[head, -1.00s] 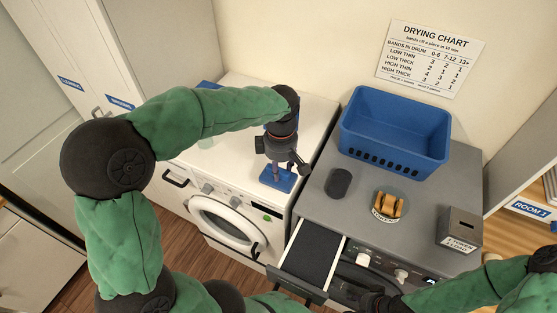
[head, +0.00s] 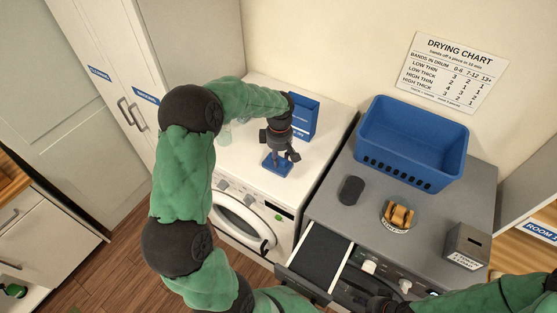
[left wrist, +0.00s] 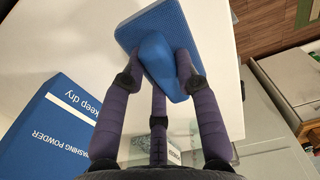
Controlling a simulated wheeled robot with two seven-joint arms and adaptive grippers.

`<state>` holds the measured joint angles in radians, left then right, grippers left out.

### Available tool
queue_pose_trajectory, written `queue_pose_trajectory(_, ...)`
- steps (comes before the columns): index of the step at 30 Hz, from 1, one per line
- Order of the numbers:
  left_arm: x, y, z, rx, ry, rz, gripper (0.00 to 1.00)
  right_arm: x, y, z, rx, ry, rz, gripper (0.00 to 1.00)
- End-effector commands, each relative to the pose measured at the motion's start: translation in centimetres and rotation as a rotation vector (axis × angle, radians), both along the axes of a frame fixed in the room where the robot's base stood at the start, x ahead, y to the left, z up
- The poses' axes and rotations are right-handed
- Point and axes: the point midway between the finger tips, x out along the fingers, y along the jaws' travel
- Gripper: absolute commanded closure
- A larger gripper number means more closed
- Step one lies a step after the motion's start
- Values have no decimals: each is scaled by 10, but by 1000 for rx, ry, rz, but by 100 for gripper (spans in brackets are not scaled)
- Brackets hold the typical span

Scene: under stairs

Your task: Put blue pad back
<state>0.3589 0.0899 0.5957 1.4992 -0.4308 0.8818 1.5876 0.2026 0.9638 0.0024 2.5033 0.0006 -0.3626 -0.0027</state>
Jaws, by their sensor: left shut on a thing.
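My left gripper (head: 278,152) is shut on the blue pad (head: 277,166), over the front right part of the white washing machine's top (head: 240,165). In the left wrist view, the pad (left wrist: 133,35) is a flat blue block with a rounded raised grip, and the purple fingers close around that grip. I cannot tell whether the pad touches the machine's top. My right gripper (head: 385,304) is dark, at the bottom edge by the grey dryer's front, and its fingers are not clear.
A blue washing powder box (head: 303,118) stands behind my left gripper. The dryer top (head: 325,200) holds a blue basket (head: 405,170), a dark oval piece (head: 351,190), a tan-banded holder (head: 397,217) and a slotted box (head: 467,246). A dryer drawer (head: 319,258) is open.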

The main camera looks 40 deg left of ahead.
Motion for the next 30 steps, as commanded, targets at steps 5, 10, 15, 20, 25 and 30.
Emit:
queue_pose_trajectory(5,3,5,-7,0,0,1,95,0,0,2,0,0,0,60)
queue_pose_trajectory(10,4,8,-27,-1,3,1,95,0,0,6,0,0,0,60)
queue_pose_trajectory(15,5,8,-41,0,-1,0,95,0,0,8,0,0,0,60)
queue_pose_trajectory(20,5,8,-41,0,-1,0,95,0,0,8,0,0,0,60)
queue_pose_trajectory(25,5,7,-45,0,-1,0,95,0,0,3,0,0,0,60)
queue_pose_trajectory(30,5,7,-44,0,0,0,45,0,0,4,0,0,0,60)
